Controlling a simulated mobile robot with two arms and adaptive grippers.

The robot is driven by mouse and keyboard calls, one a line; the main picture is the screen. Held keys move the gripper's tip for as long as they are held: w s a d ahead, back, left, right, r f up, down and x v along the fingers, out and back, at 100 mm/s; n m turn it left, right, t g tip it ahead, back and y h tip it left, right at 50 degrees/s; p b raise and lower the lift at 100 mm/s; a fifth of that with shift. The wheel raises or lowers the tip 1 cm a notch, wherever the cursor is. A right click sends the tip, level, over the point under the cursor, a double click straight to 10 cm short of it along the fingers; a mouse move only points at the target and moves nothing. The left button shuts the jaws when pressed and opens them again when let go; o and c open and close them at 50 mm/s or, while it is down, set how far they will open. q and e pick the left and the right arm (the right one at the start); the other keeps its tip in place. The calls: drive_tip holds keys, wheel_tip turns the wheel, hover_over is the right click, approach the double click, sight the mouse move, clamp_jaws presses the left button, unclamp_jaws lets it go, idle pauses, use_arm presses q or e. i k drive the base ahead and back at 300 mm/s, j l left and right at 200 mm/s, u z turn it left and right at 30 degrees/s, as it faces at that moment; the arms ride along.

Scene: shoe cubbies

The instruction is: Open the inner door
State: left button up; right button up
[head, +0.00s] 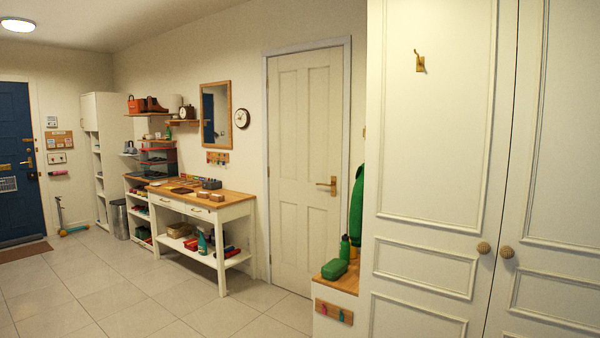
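The inner door (303,150) is a cream panelled door in a pale grey frame, in the middle of the head view. It looks shut in its frame. Its brass lever handle (327,185) is on the door's right side, about halfway up, and looks level. The door's hinge side appears to be the left edge. Neither of my grippers shows in the head view.
A white wardrobe (435,120) fills the right side. A wood-topped bench (338,276) with a green case (334,269) stands right of the door. A console table (234,213) stands left of it. The tiled floor (170,290) in front is clear.

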sight(306, 89)
drive_tip(key=i+u, duration=0.3)
drive_tip(key=i, duration=1.1)
drive_tip(key=i+u, duration=0.2)
drive_tip(key=i, duration=0.25)
drive_tip(key=i+u, duration=0.2)
drive_tip(key=i, duration=0.3)
drive_tip(key=i+u, duration=0.2)
drive_tip(key=i, duration=0.3)
drive_tip(key=i+l+u, duration=0.15)
drive_tip(key=i, duration=0.3)
drive_tip(key=i+l+u, duration=0.2)
drive_tip(key=i, duration=0.25)
drive_tip(key=i+z, duration=0.15)
drive_tip(key=i, duration=0.35)
drive_tip(key=i+j+z, duration=0.1)
drive_tip(key=i, duration=0.45)
drive_tip(key=i+l+z, duration=0.1)
drive_tip(key=z, duration=0.3)
drive_tip(key=i+z, duration=0.5)
drive_tip(key=z, duration=0.3)
drive_tip(key=i+j+z, duration=0.15)
drive_tip(key=z, duration=0.25)
drive_tip(key=i+j+z, duration=0.15)
drive_tip(key=z, duration=0.3)
